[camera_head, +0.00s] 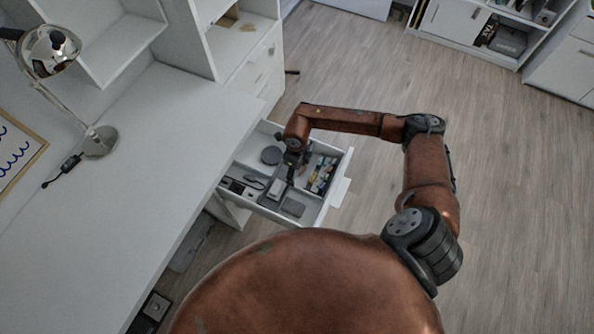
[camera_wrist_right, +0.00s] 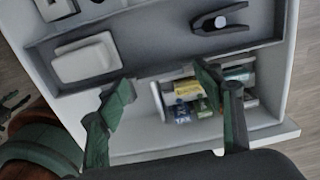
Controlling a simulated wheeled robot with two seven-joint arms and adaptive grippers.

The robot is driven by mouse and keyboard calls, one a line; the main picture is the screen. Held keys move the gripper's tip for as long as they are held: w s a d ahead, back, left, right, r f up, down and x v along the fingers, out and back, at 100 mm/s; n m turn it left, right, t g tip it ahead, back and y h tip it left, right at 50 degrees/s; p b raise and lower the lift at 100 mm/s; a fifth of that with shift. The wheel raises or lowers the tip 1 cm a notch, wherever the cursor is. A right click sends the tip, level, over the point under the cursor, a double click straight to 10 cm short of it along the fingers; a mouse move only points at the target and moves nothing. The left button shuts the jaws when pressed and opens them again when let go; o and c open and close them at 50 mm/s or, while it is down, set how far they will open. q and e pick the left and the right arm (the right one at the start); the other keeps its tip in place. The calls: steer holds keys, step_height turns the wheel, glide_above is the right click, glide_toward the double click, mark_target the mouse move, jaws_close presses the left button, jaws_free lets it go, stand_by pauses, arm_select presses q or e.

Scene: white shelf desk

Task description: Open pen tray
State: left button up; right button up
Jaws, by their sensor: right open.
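A white drawer (camera_head: 339,190) stands pulled out from under the desk. It has several grey-lined compartments. A compartment with small colourful items (camera_head: 322,174), which may be the pen tray, lies near the drawer's front; these items also show in the right wrist view (camera_wrist_right: 198,103). My right gripper (camera_head: 290,172) is over the inside of the drawer, left of the colourful items. In the right wrist view my right gripper (camera_wrist_right: 165,82) is open, its fingers apart with nothing held between them. Whether a finger touches the tray cannot be told. My left gripper is out of view.
The white desk top (camera_head: 150,150) is mostly clear, with a lamp (camera_head: 98,140) at the left. A white cabinet (camera_head: 255,65) stands behind the drawer. The wooden floor at right is free.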

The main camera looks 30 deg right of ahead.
step_height(320, 180, up, 12)
steer(key=shift+f, duration=0.15)
stand_by(0.7)
